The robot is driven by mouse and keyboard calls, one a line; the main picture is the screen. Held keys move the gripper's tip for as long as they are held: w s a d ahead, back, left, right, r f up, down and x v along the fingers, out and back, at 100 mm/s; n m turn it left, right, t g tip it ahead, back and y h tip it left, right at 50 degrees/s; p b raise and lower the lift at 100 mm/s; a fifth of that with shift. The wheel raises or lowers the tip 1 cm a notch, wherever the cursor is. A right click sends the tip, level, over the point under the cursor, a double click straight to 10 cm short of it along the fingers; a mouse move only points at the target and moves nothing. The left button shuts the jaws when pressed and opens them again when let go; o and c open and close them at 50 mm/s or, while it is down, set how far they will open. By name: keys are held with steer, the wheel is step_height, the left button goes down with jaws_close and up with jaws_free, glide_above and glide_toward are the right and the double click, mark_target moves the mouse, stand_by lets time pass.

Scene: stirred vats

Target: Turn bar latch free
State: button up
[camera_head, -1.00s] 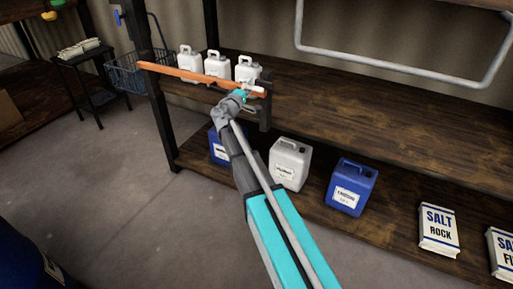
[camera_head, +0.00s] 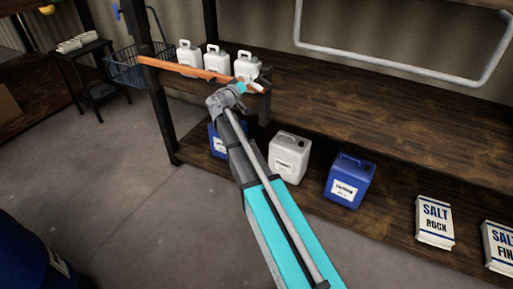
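An orange bar (camera_head: 190,70) runs across the front of three white jugs on the upper shelf. Its right end meets a dark post (camera_head: 264,108). My gripper (camera_head: 260,83) is at this right end, at the end of my grey and teal arm. A small pale and dark piece shows there, tilted; I cannot tell if it is the latch or a gripper finger. The gripper covers most of the bar's end, so the latch is not clearly visible. The gripper's opening is too small to make out.
White jugs (camera_head: 213,60) stand close behind the bar. Below are a blue canister, a white canister (camera_head: 289,157), another blue canister (camera_head: 348,182) and salt bags (camera_head: 435,222). A wire basket (camera_head: 128,66) hangs at the left post. The shelf right of the gripper is clear.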

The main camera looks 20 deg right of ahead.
steer(key=m, duration=0.1)
steer(key=m+p, duration=0.1)
steer(key=m+g, duration=0.1)
steer(key=m, duration=0.1)
steer(key=shift+s+d+r, duration=0.25)
steer(key=shift+r, duration=0.05)
steer(key=m, duration=0.1)
steer(key=m+p, duration=0.1)
steer(key=m, duration=0.2)
steer(key=shift+s+d+m+g+p, duration=0.3)
steer(key=shift+p, duration=0.1)
steer(key=v, duration=1.4)
steer(key=s+d+f+n+g+y+p, duration=0.35)
steer(key=s+d+f+g, duration=0.2)
steer(key=s, duration=0.35)
steer(key=s+a+f+n+g+y+p, duration=0.1)
steer(key=s+f+n+g+y+p, duration=0.2)
steer(key=s+y, duration=0.5)
steer(key=shift+s+a+n+p, duration=0.3)
steer(key=shift+s+n+p, duration=0.6)
steer(key=shift+s, duration=1.2)
steer(key=shift+f+g, duration=0.1)
steer(key=shift+g, duration=0.15)
